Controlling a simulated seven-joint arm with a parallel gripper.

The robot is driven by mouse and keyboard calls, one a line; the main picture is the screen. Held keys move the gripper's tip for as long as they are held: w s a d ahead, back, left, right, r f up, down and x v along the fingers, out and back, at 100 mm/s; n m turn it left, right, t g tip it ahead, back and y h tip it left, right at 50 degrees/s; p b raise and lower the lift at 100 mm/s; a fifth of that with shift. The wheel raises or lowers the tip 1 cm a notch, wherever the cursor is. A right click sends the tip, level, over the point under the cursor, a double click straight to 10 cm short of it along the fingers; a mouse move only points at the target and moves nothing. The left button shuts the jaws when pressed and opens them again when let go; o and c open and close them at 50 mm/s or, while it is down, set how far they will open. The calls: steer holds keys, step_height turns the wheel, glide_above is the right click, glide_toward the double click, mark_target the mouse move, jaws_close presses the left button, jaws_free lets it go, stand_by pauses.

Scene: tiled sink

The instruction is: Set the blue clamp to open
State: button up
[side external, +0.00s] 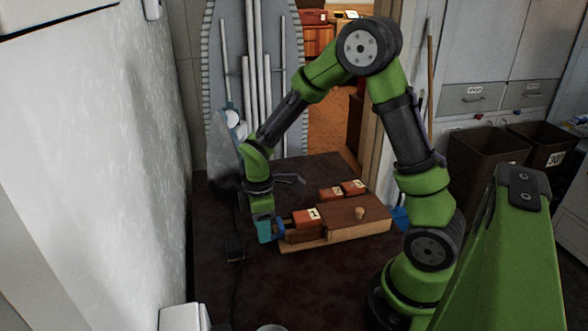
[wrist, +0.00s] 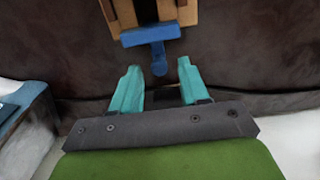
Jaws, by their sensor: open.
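The blue clamp (wrist: 150,36) shows in the wrist view as a blue bar with a rounded knob pointing down, at the near end of a wooden block (wrist: 113,8). In the side view a small part of the blue clamp (side external: 284,222) shows between my gripper and the wooden block (side external: 345,235). My gripper (wrist: 157,86) has two teal fingers, open and apart with nothing between them. The knob's tip lies just ahead of the gap between the fingers. In the side view my gripper (side external: 265,231) is low at the block's left end.
A dark box (side external: 234,247) with a cable lies left of my gripper. A white wall (side external: 90,150) bounds the left side. The dark surface in front is mostly clear.

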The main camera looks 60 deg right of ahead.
step_height(320, 180, up, 17)
steer(key=shift+f, duration=0.2)
stand_by(0.4)
steer(key=s+a+r+m+t+y, duration=0.1)
steer(key=s+a+r+m+t, duration=0.1)
steer(key=s+m, duration=0.4)
steer(key=s+a+r+m+t+y, duration=0.1)
steer(key=s+a+r+m+t, duration=0.1)
steer(key=s+m+t, duration=0.3)
steer(key=shift+s+a+r+m, duration=0.3)
steer(key=shift+s+a+m, duration=0.45)
steer(key=shift+m, duration=0.25)
stand_by(0.9)
